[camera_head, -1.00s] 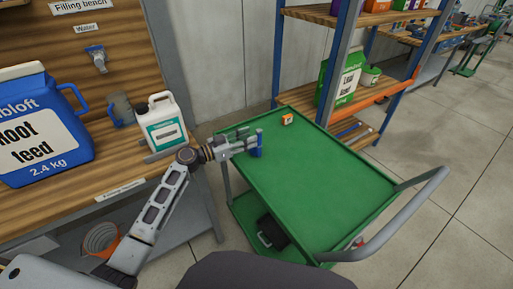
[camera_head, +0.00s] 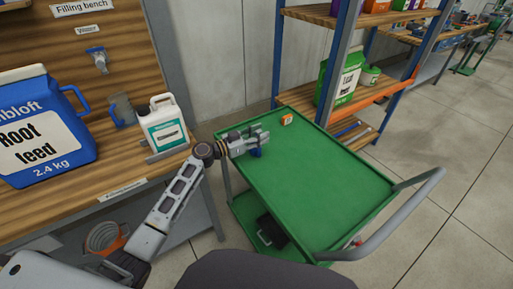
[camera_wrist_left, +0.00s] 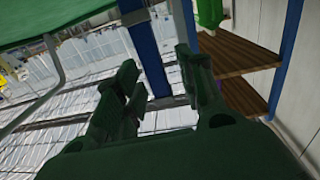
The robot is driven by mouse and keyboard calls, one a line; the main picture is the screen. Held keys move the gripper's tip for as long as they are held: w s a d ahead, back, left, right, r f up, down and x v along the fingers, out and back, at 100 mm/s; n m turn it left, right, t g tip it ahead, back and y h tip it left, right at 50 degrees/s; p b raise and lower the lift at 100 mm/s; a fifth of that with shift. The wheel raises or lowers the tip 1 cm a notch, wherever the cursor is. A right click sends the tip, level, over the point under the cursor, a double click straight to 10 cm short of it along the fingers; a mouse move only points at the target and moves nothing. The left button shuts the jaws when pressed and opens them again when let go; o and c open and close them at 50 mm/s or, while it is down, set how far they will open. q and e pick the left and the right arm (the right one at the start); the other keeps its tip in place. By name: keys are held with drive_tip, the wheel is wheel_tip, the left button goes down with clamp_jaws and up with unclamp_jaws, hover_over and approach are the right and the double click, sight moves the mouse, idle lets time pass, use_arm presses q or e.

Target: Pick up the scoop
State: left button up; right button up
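A small blue object (camera_head: 257,153), which looks like the scoop, is at the left side of the green cart top. My left gripper (camera_head: 266,136) is over and beside it and hides its upper part. In the left wrist view the fingers (camera_wrist_left: 165,95) stand apart, with a gap between them. A blue upright bar shows between or beyond the fingers there; I cannot tell whether it is the scoop or a rack post. I cannot tell whether the fingers touch the scoop. My right gripper is not in view.
The green cart (camera_head: 320,195) is mostly bare, with a small orange-and-white box (camera_head: 287,120) at its back edge. A rack (camera_head: 365,105) stands behind the cart.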

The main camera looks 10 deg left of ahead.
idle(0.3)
use_arm(q)
clamp_jaws()
idle(0.5)
drive_tip(key=shift+r, duration=5)
